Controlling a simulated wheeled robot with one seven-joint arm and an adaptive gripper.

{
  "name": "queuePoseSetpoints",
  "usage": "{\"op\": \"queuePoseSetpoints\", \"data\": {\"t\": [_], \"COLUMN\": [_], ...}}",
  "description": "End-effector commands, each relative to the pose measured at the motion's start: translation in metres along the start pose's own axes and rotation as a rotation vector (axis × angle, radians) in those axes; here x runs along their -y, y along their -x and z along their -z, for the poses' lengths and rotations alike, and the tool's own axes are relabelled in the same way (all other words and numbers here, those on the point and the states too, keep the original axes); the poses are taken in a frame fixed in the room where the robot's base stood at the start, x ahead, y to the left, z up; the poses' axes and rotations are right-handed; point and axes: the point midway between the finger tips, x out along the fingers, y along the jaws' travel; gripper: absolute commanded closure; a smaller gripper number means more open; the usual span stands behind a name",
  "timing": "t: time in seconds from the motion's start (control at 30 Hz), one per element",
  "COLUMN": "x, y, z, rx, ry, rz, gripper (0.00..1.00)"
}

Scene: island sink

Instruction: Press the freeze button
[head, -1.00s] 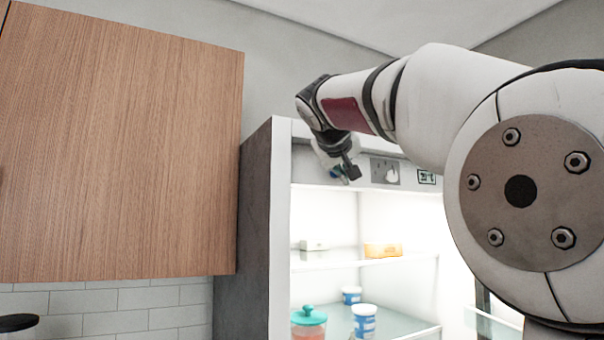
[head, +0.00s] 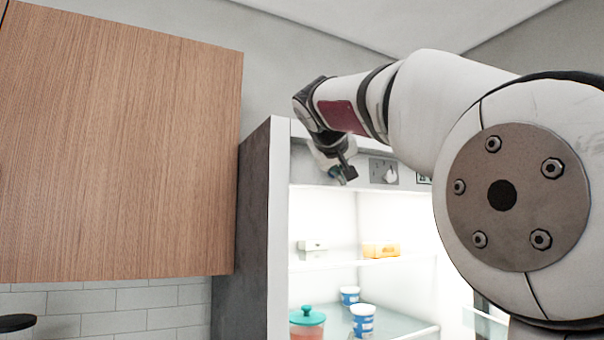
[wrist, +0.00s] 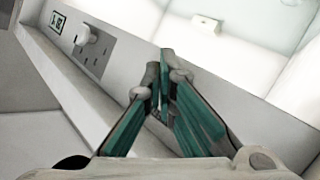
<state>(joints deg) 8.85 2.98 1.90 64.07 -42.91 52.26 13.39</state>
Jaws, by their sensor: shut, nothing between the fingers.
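The open fridge has a top strip (head: 309,172) above its lit compartment. A grey control plate (head: 383,171) with a pale round knob (head: 391,174) sits on that strip, right of my gripper (head: 342,178). In the wrist view, the plate (wrist: 100,58), its knob (wrist: 88,38) and a small display (wrist: 57,21) are left of my gripper (wrist: 167,75). Its fingers are shut and empty, in front of the strip. I cannot tell whether the fingertips touch it. I see no readable label on the freeze button. In the head view, my arm mostly hides the display.
Inside the fridge are a yellow-orange package (head: 381,250), a white box (head: 313,247), a teal-lidded container (head: 307,320) and blue-and-white cups (head: 362,320). A wooden wall cabinet (head: 120,145) is at the left. There is open space between it and my gripper.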

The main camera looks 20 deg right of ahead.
Motion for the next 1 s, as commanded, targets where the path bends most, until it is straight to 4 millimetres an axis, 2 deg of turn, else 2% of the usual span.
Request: {"op": "queuePoseSetpoints", "data": {"t": [0.37, 1.0], "x": [0.0016, -0.0042], "y": [-0.0022, 0.0056], "z": [0.0015, -0.0038], "rx": [0.0, 0.0], "ry": [0.0, -0.001], "rz": [0.0, 0.0], "gripper": [1.0, 1.0]}}
